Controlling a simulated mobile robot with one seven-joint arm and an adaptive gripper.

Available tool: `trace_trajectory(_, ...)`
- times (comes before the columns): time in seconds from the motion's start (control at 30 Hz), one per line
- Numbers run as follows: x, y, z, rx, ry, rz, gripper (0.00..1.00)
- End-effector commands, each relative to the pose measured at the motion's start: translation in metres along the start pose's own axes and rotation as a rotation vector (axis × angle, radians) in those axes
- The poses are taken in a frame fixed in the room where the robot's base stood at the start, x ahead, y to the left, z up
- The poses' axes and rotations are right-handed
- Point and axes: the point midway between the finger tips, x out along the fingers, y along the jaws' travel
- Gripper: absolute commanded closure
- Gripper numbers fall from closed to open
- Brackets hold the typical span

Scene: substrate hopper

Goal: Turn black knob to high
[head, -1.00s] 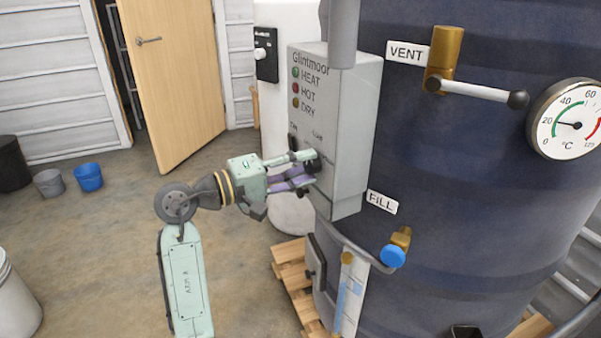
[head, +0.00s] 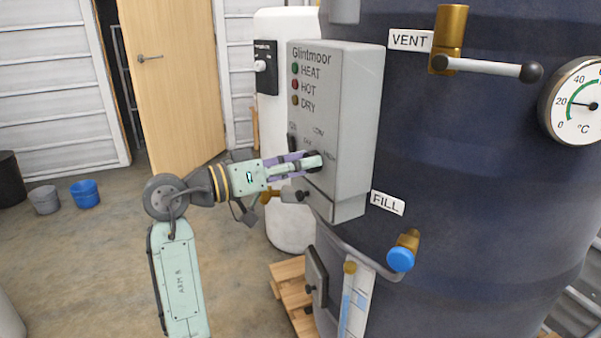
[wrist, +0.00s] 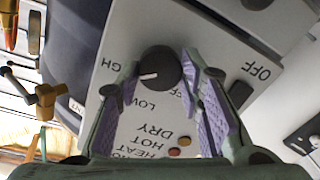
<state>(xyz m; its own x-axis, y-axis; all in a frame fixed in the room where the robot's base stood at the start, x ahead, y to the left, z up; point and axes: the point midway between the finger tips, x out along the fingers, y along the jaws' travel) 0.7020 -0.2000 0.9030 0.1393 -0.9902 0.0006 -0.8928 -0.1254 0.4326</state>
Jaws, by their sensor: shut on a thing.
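The black knob (wrist: 162,70) sits on the front of the grey Glintmoor control box (head: 357,130). In the wrist view its white pointer mark points left and slightly down, between LOW and the partly hidden HIGH label, nearer HIGH. My gripper (head: 314,160) reaches the box face from the left in the head view and covers most of the knob there. It is shut on the knob, with one fingertip on either side in the wrist view (wrist: 163,76). The purple-padded finger hides part of the lettering between LOW and OFF.
A dark rocker switch (wrist: 240,93) is beside the OFF lettering, close to one finger. The large dark tank (head: 460,190) with a vent lever (head: 490,66) and blue fill valve (head: 401,259) stands right of the box. Open floor lies to the left.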

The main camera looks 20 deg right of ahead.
Motion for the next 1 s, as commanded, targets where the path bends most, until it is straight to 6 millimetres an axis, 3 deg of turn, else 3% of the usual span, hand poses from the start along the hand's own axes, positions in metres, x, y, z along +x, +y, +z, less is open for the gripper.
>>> trace_trajectory(0.33, 0.0008, 0.0003, 0.0031, 0.121, -0.007, 0.003, 0.94)
trace_trajectory(0.83, 0.0007, 0.0006, 0.0023, 0.136, -0.007, 0.003, 0.94)
trace_trajectory(0.87, 0.0007, 0.0005, 0.0023, 0.136, -0.007, 0.003, 0.65)
trace_trajectory(1.0, 0.0005, 0.0004, 0.0017, 0.136, -0.005, 0.002, 0.55)
